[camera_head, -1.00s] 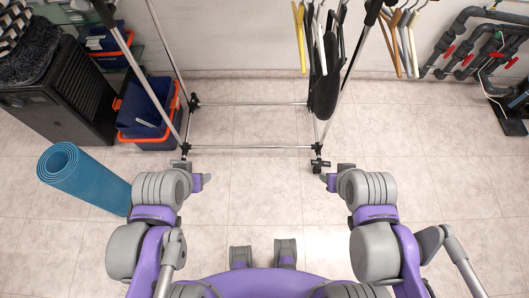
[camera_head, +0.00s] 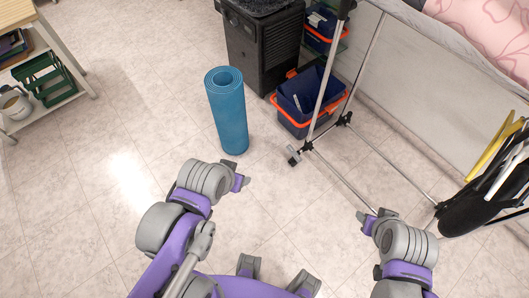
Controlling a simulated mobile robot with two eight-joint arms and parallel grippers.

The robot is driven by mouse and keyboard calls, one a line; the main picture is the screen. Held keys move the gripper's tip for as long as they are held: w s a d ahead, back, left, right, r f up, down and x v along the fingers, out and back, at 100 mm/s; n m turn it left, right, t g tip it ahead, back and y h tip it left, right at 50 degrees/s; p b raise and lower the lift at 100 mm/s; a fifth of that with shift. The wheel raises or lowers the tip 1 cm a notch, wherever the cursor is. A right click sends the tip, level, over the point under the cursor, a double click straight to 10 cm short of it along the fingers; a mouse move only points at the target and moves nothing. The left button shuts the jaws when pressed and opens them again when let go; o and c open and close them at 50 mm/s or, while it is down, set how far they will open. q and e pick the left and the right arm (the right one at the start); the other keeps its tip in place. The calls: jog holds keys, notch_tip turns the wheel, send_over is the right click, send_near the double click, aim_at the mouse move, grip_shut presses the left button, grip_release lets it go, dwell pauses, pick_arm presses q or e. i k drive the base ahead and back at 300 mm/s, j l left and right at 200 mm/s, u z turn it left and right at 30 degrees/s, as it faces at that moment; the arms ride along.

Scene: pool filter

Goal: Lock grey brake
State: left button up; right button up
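A metal clothes rack (camera_head: 322,95) on casters stands right of centre. Its near left caster (camera_head: 293,156) is small, grey and black, and sits on the floor. Its brake lever is too small to tell whether it is locked. My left gripper (camera_head: 240,178) is left of that caster, apart from it and empty. My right gripper (camera_head: 366,220) is at the near end of the rack's lower bar and overlaps it in view. I cannot tell whether it touches the rack. The opening of both grippers is unclear.
A blue rolled mat (camera_head: 228,110) stands upright beyond my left gripper. A black cabinet (camera_head: 262,48) and blue bins with orange rims (camera_head: 308,103) stand behind it. Hangers and a black garment (camera_head: 478,200) hang at right. A shelf (camera_head: 48,105) stands far left. The left floor is clear.

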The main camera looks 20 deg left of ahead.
aim_at(296, 156)
jog(key=u, duration=0.2)
jog(key=i+j+z, duration=0.3)
jog(key=i, duration=0.15)
jog(key=i+j+z, duration=0.3)
jog(key=i+j, duration=0.05)
jog(key=i, duration=0.1)
